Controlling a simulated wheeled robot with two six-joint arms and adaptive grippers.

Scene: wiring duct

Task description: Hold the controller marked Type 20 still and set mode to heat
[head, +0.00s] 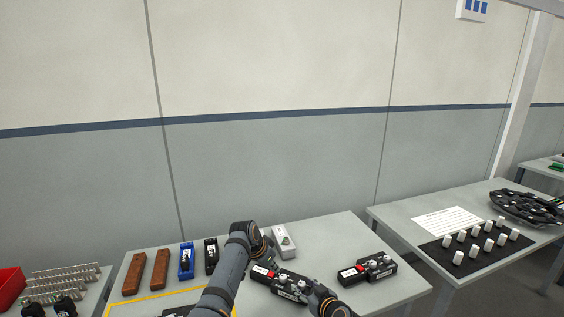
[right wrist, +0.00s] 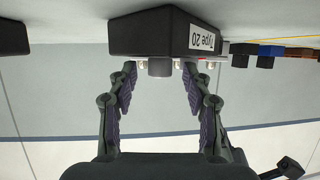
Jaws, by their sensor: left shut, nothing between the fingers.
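The black controller (right wrist: 150,32) marked Type 20 shows upside down at the top of the right wrist view, its white label (right wrist: 204,40) facing me. A short dark knob (right wrist: 160,68) sticks out of its face, with small silver parts on both sides. My right gripper (right wrist: 159,72) is open, its fingertips on either side of the knob with visible gaps. In the head view, my left arm (head: 228,272) reaches over the table beside black units with red and white labels (head: 290,284). The left gripper is small and dark there, shut and empty; its fingertips are largely hidden.
Another pair of black units (head: 368,270) stands to the right, and a light grey box (head: 283,241) behind. Brown blocks (head: 134,273), a blue unit (head: 187,260) and a black unit (head: 211,256) stand left. A second table (head: 390,212) is at right. Bare tabletop lies between the units.

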